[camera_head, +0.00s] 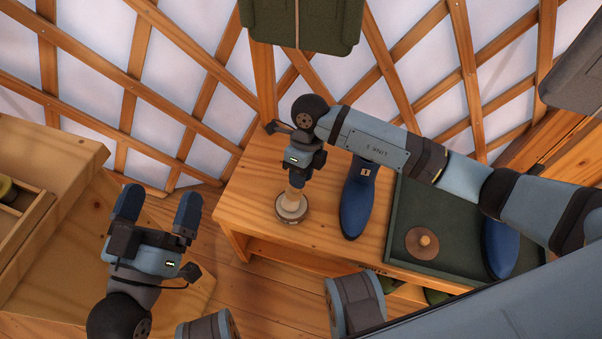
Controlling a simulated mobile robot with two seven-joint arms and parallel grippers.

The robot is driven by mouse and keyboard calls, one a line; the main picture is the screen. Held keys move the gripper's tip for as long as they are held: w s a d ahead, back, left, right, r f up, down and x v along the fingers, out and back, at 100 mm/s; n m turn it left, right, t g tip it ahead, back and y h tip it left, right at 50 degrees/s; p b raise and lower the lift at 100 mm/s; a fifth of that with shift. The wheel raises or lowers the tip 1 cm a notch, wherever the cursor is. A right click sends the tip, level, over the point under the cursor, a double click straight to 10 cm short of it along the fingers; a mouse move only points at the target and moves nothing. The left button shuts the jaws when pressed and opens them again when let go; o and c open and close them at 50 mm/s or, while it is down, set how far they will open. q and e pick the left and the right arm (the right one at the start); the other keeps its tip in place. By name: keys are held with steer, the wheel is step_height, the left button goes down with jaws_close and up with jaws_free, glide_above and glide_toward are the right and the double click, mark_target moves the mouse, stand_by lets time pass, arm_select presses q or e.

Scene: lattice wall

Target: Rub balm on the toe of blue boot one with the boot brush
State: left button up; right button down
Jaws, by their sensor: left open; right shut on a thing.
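Blue boot one (357,205), with a small numbered tag, stands on the wooden bench, its toe pointing down the picture. My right gripper (297,181) is left of the boot, pointing down and shut on the pale handle of the boot brush (294,194). The brush's lower end is at a round, low tin (291,208) on the bench; whether it touches the balm inside I cannot tell. My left gripper (157,212) is open and empty, left of the bench. My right arm passes over the upper part of boot one.
A dark green tray (402,213) on the bench's right holds a round brown knobbed piece (423,243) and a second blue boot (500,248), partly hidden by my arm. A wooden box (40,215) stands at left. The lattice wall (190,60) is behind.

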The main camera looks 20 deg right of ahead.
steer(key=shift+r+p, duration=2.75)
steer(key=shift+r, duration=0.8)
steer(key=shift+f, duration=0.1)
